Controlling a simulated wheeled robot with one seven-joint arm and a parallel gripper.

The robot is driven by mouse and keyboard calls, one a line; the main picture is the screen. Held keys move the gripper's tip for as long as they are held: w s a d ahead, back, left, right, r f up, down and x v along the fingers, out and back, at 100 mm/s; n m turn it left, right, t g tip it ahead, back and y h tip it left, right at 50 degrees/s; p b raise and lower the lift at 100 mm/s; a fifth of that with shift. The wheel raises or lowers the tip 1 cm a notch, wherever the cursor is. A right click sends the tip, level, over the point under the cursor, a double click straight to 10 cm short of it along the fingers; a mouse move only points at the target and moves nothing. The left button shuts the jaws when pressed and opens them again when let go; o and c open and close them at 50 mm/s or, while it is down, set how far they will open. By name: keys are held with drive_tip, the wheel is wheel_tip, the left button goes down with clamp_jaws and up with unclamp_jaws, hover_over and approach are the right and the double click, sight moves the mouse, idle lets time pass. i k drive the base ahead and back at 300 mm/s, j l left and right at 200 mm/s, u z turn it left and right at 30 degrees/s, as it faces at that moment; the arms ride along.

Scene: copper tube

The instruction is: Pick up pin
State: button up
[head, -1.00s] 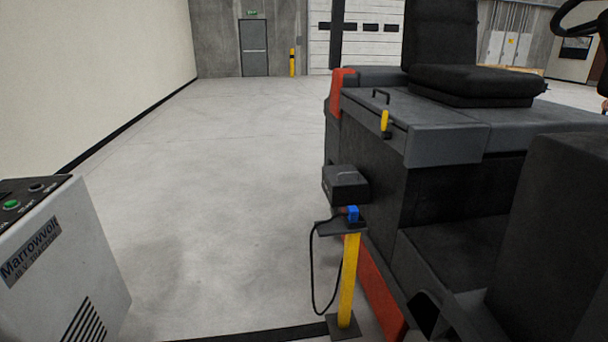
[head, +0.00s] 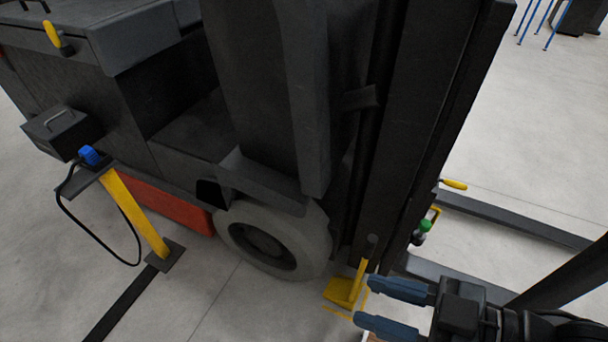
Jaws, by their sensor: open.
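No thing is plainly recognisable as the pin. A small yellow-handled piece (head: 453,184) sits by the fork carriage at the right. A small green-topped piece (head: 425,226) is below it, close to the mast. Either could be the pin; I cannot tell. My gripper (head: 364,301) is at the lower right with its two blue fingers apart and nothing seen between them. It is below and left of both pieces, and its fingers point left.
A dark forklift with its mast (head: 415,130) and front wheel (head: 275,240) fills the middle. A yellow bracket (head: 345,290) stands close beside my fingertips. Fork arms (head: 515,218) reach right. A yellow post (head: 135,215) with a cable stands left. Open floor lies upper right.

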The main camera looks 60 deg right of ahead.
sight(424, 225)
drive_tip(key=k+z, duration=0.1)
drive_tip(key=k, duration=0.85)
